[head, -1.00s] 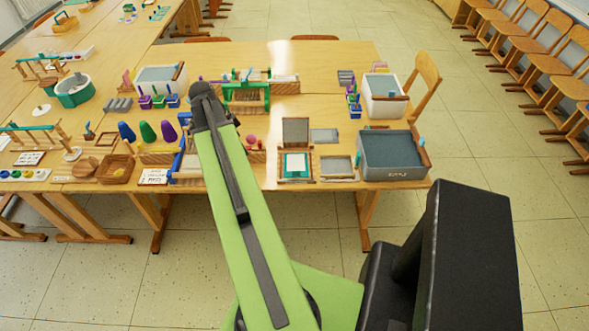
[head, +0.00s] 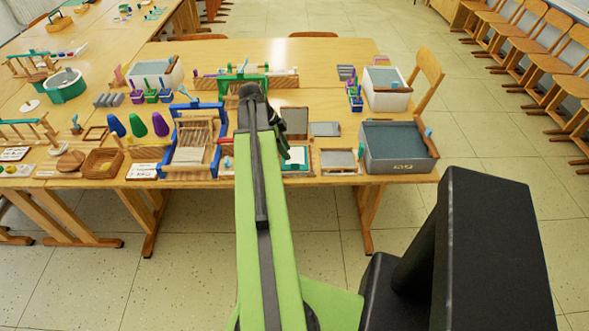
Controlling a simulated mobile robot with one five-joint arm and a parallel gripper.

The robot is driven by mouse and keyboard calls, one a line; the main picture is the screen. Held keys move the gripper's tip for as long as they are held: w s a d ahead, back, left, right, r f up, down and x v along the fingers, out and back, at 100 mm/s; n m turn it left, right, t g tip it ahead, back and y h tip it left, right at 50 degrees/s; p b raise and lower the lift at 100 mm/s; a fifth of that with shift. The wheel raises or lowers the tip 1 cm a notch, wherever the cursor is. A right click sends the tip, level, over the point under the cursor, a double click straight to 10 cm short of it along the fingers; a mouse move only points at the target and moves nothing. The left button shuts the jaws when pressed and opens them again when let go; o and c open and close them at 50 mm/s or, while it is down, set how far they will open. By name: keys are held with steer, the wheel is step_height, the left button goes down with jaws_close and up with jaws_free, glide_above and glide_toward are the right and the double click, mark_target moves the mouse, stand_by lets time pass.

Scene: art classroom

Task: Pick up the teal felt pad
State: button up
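The teal felt pad (head: 297,171) appears to lie in a shallow wooden frame near the front edge of the table, right of centre. A white sheet seems to cover its middle, and only a teal border shows. My green arm reaches over the table just left of it.
A grey screen panel (head: 294,122) stands behind the pad. A flat grey framed screen (head: 338,160) lies to its right, then a large grey tub (head: 395,150). A blue loom (head: 190,145) stands left of my arm. The floor (head: 200,260) before the table is clear.

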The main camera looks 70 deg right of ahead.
mark_target(294, 161)
steer(key=shift+b+x, duration=0.3)
steer(key=shift+x, duration=0.7)
steer(key=b+x, duration=0.4)
steer(key=x, duration=0.1)
steer(key=shift+s+b, duration=0.25)
steer(key=shift+b, duration=0.05)
steer(key=shift+r, duration=0.15)
jaws_close()
